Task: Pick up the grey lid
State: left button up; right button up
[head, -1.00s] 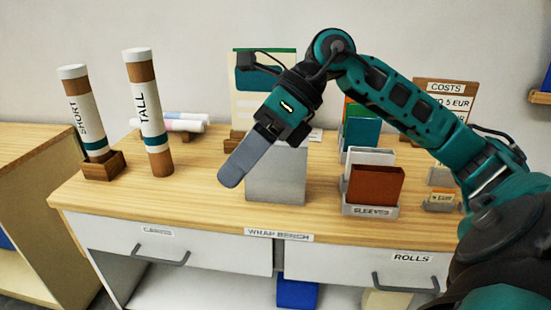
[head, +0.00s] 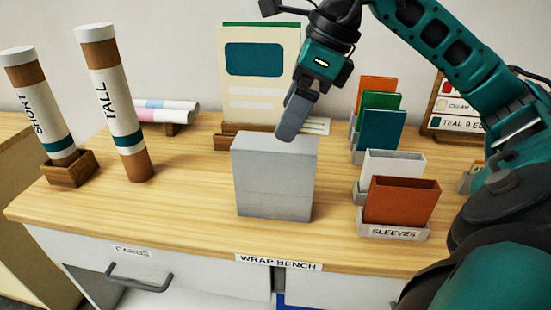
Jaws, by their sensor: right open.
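A grey box stands upright on the wrap bench, and its upper part appears to be the grey lid (head: 268,165), with a faint seam across the front face. The lid is on the box. My right gripper (head: 288,132) points down, and its fingertips overlap the lid's top far edge in the picture. It is open with nothing between its fingers; the fingers line up, so only one shows clearly. I cannot tell whether it touches the lid. My left gripper is not in view.
A tall tube (head: 120,105) and a short tube (head: 42,105) stand at the left. A card display (head: 262,85) stands behind the box. Sleeve holders (head: 395,230) with several coloured sleeves are close on the right. The bench (head: 190,205) is clear left of the box.

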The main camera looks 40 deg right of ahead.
aim_at(278, 142)
jog(key=x, duration=0.9)
jog(key=shift+w+d+f+b, duration=0.2)
jog(key=shift+f+b, duration=0.1)
jog(key=shift+f, duration=0.15)
jog(key=shift+b, duration=0.35)
jog(key=c, duration=1)
